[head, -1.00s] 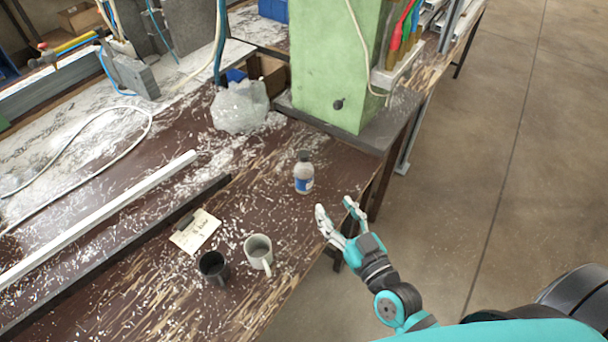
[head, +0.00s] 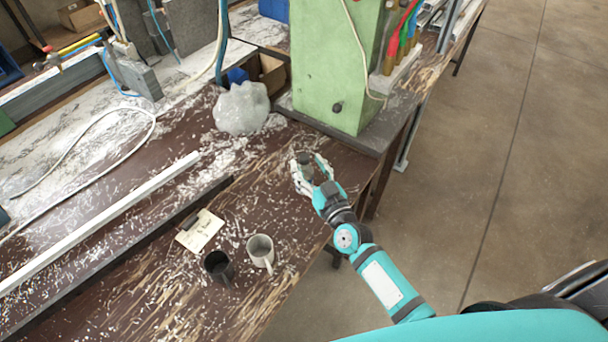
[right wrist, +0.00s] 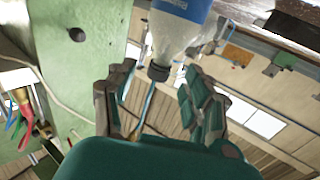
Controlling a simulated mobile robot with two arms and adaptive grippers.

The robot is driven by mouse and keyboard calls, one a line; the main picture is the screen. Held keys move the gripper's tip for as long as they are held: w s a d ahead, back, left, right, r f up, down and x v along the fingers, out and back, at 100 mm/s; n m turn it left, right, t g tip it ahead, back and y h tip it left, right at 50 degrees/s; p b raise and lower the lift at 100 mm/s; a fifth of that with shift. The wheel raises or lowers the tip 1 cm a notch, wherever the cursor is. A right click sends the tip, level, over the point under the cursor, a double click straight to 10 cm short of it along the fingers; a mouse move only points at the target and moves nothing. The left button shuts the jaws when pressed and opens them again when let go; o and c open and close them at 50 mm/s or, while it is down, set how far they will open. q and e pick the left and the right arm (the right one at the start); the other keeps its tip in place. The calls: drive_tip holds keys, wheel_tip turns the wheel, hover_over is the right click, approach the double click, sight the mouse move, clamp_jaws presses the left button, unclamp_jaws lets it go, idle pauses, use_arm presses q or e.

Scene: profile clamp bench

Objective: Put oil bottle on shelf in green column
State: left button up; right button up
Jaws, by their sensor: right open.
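The oil bottle is clear with a blue label and dark cap. In the head view the bottle (head: 304,158) is at the bench's right edge, mostly hidden by my right gripper (head: 309,169). In the right wrist view the bottle (right wrist: 180,32) comes down from the top edge, cap towards me. My right gripper's open fingers (right wrist: 157,84) stand on either side of its cap end, and I cannot tell whether they touch it. The green column (head: 328,80) stands beyond the bottle. My left gripper is out of view.
A grey mug (head: 259,248), a dark mug (head: 217,264) and a clipboard note (head: 200,231) are on the near bench. A clear plastic bag (head: 241,108) lies left of the column. A white profile bar (head: 100,223) crosses the bench. Open floor is on the right.

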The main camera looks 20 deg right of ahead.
sight(307, 164)
drive_tip(key=w, duration=0.3)
drive_tip(key=shift+a+f, duration=0.1)
drive_tip(key=shift+a, duration=0.05)
drive_tip(key=shift+s, duration=0.1)
drive_tip(key=shift+c, duration=0.7)
clamp_jaws()
